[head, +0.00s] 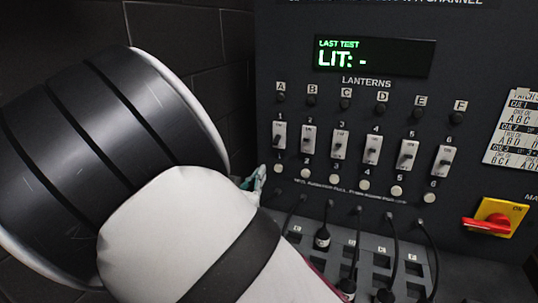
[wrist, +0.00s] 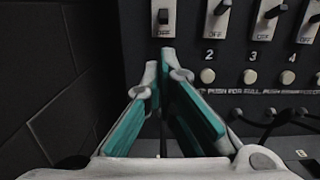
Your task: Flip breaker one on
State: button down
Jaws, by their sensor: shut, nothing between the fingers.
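Breaker one (head: 279,135) is a white plate with a small dark lever, at the left end of the breaker row. It also shows at the top of the wrist view (wrist: 163,19), with OFF printed at its lower edge. Whether its lever is up or down is not clear. My gripper (wrist: 167,72) has teal and grey fingers with the tips together and nothing between them. The tips appear just below breaker one, apart from its lever. In the head view my gripper (head: 257,180) is largely hidden behind my arm, low and left of breaker one.
Several more breakers stand to the right, including breaker two (head: 308,139), with round white buttons below them. Black cables (head: 392,240) hang beneath. The display (head: 374,56) reads "LIT: -". A red and yellow switch (head: 490,220) is at the right. A dark block wall (wrist: 40,80) is close on the left.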

aim_at(277, 140)
jog(key=x, duration=1)
jog(key=shift+d+p, duration=0.1)
jog(key=shift+p, duration=0.2)
jog(key=shift+r, duration=0.1)
